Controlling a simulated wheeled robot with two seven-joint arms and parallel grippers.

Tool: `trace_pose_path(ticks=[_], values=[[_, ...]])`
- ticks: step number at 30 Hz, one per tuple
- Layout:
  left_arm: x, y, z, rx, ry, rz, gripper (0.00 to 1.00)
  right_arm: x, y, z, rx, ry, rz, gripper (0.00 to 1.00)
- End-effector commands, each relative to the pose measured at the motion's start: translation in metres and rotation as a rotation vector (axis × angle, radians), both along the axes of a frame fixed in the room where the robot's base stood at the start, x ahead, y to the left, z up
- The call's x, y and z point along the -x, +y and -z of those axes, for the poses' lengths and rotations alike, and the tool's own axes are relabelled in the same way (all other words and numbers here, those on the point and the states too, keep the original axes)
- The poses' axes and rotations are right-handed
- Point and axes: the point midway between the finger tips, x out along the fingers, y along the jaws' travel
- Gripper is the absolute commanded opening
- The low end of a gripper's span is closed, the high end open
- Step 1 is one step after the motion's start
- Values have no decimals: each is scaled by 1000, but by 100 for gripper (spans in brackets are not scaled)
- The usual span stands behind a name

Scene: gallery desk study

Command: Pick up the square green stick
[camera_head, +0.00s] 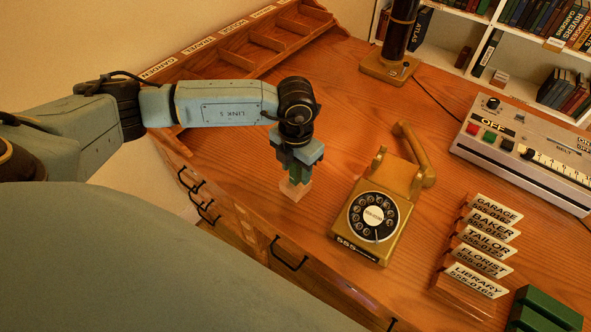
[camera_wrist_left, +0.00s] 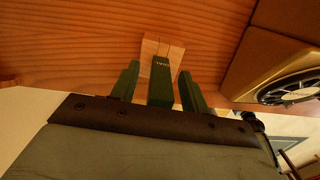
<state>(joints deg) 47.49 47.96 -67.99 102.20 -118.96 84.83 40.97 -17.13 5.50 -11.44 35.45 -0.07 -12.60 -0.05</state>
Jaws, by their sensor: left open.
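The square green stick (camera_wrist_left: 161,82) stands upright at a small pale wooden block (camera_wrist_left: 149,48), with faint lettering near its top end. In the wrist view it is between the two dark green fingers of my left gripper (camera_wrist_left: 159,85), with a gap on each side. In the head view my left gripper (camera_head: 297,172) points down over the wooden block (camera_head: 294,190) near the desk's front edge. It is open, and its fingers hide most of the stick there. My right gripper is not in view.
A gold rotary telephone (camera_head: 385,190) stands just right of my left gripper. Name cards (camera_head: 487,235) on a wooden stand, a green box (camera_head: 545,312) and a grey switch panel (camera_head: 530,150) are farther right. A wooden compartment rack (camera_head: 250,45) lines the back left. The desk behind the gripper is clear.

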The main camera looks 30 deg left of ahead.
Motion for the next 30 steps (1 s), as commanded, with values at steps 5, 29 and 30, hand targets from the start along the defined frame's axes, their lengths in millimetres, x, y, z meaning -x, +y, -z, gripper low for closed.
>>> trace_pose_path(ticks=[5,29,30], values=[[0,0,0,0,0,0,42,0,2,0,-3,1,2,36],[-1,0,-39,1,-5,-1,0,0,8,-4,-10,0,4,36],[-1,0,-48,1,-4,0,0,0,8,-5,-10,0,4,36]])
